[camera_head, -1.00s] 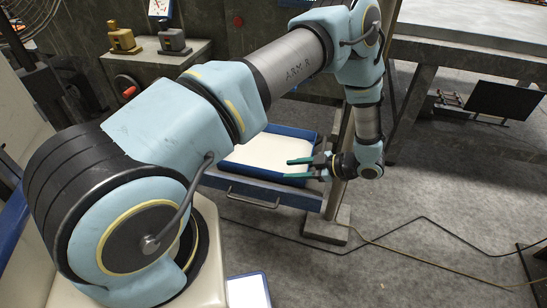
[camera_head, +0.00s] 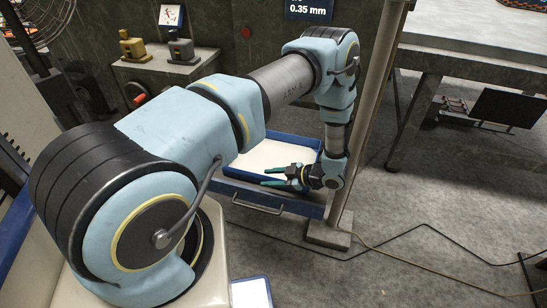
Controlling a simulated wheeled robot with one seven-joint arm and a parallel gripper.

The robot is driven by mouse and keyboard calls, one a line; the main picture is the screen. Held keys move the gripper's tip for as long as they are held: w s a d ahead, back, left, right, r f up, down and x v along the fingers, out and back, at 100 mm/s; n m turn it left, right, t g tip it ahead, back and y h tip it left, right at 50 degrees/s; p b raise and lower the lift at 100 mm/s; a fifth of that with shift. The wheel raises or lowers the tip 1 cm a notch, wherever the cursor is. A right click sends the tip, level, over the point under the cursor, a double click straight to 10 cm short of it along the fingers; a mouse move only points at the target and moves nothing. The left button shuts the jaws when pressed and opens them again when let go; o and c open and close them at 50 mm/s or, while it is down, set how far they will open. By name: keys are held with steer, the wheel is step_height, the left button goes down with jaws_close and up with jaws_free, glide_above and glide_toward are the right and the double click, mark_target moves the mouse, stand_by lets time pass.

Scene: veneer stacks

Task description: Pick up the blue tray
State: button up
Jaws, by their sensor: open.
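The blue tray (camera_head: 300,139) has a blue rim and a pale inside. It lies low beyond my arm, in or on a blue-fronted drawer-like unit (camera_head: 295,206) with a metal handle. Nothing shows between the fingers. I cannot tell how high the gripper is above the tray or whether it touches it.
A grey post (camera_head: 368,120) on a flat base stands just right of the tray. A cabinet (camera_head: 150,72) with two small devices is at the back left. A heavy table (camera_head: 480,60) stands right. Cables cross the floor. A blue-edged pale panel (camera_head: 250,292) is at the bottom.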

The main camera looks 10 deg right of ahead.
jaws_close()
stand_by(1.4)
